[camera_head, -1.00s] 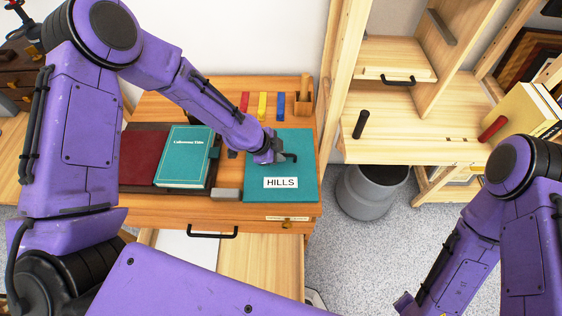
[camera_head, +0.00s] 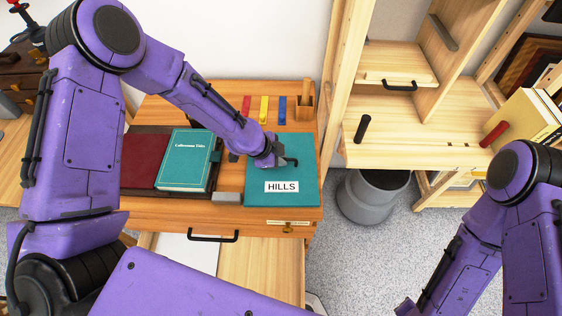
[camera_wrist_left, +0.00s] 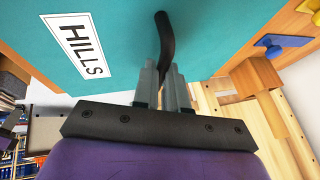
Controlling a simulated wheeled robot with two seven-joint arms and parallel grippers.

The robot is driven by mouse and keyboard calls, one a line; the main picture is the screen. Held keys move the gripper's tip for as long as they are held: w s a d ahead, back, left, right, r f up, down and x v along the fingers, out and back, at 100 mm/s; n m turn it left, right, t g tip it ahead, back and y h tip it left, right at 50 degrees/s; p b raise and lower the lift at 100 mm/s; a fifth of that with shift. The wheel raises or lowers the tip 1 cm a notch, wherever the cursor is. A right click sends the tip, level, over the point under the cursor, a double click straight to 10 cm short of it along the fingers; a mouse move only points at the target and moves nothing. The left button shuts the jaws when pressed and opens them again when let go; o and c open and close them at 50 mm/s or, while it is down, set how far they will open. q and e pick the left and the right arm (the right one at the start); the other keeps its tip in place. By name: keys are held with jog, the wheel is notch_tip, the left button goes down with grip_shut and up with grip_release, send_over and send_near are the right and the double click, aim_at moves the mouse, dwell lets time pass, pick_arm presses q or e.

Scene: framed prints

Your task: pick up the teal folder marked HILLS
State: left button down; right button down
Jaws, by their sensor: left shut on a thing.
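The teal folder (camera_head: 300,192) lies on the wooden desk with its white HILLS label facing up near its front edge. My left gripper (camera_head: 278,160) is over its upper middle. In the left wrist view my left gripper (camera_wrist_left: 165,75) is shut on the dark curved handle (camera_wrist_left: 164,35) of the folder. The folder (camera_wrist_left: 205,35) fills the top of that view, with the HILLS label (camera_wrist_left: 80,45) at the left. Part of the folder is hidden under the gripper. My right arm shows at the right, with its gripper out of view.
A teal book (camera_head: 186,160) and a dark red cover (camera_head: 145,160) lie left of the folder. A grey block (camera_head: 226,197) sits close beside it. Coloured bars (camera_head: 263,109) and a wooden cup (camera_head: 304,108) are behind. A wooden shelf unit (camera_head: 395,130) stands right, above a grey bin (camera_head: 365,200).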

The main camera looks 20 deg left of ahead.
pick_arm(q)
jog(key=shift+w+r, duration=0.1)
jog(key=shift+r, duration=0.45)
jog(key=s+d+r+p, duration=0.4)
jog(key=s+r+p, duration=0.2)
jog(key=s+r, duration=0.6)
jog(key=shift+s+p, duration=0.35)
jog(key=shift+s, duration=0.45)
